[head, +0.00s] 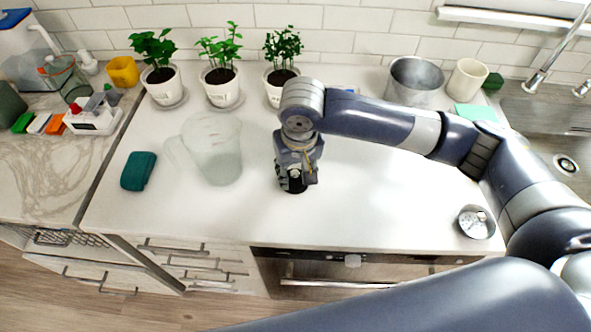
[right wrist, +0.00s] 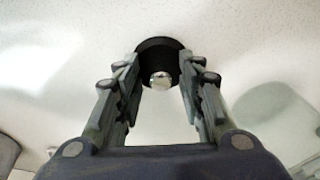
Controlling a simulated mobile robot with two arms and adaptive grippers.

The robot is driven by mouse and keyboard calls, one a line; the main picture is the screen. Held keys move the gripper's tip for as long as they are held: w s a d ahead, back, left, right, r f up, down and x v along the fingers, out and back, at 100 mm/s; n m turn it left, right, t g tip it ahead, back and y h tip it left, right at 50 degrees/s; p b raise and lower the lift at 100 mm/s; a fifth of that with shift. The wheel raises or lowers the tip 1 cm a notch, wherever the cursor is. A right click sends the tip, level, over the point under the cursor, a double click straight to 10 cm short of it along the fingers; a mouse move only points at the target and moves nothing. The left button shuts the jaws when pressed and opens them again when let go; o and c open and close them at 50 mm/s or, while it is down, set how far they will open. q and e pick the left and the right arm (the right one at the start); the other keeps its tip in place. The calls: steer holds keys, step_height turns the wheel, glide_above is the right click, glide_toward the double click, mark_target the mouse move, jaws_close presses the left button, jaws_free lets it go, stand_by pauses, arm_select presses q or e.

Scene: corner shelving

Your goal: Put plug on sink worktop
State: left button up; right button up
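The plug looks like a black round disc with a shiny metal knob (right wrist: 161,80). In the right wrist view it lies between and just beyond the fingertips, against the white worktop (head: 400,190). My right gripper (head: 294,180) points down over it at the middle of the worktop, and in the head view the gripper mostly hides the plug. In the right wrist view the fingers (right wrist: 160,75) stand apart on either side of the knob, with gaps visible. Whether the fingertips touch the black disc I cannot tell. My left gripper is out of view.
Potted plants (head: 221,80) line the back. A metal pot (head: 416,82), white cup (head: 467,80) and round metal piece (head: 476,222) are right, near the sink (head: 545,110).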

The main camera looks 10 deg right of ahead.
mark_target(298, 187)
steer(key=shift+r, duration=0.45)
step_height(298, 187, up, 11)
steer(key=s+b, duration=0.1)
steer(key=shift+s, duration=0.4)
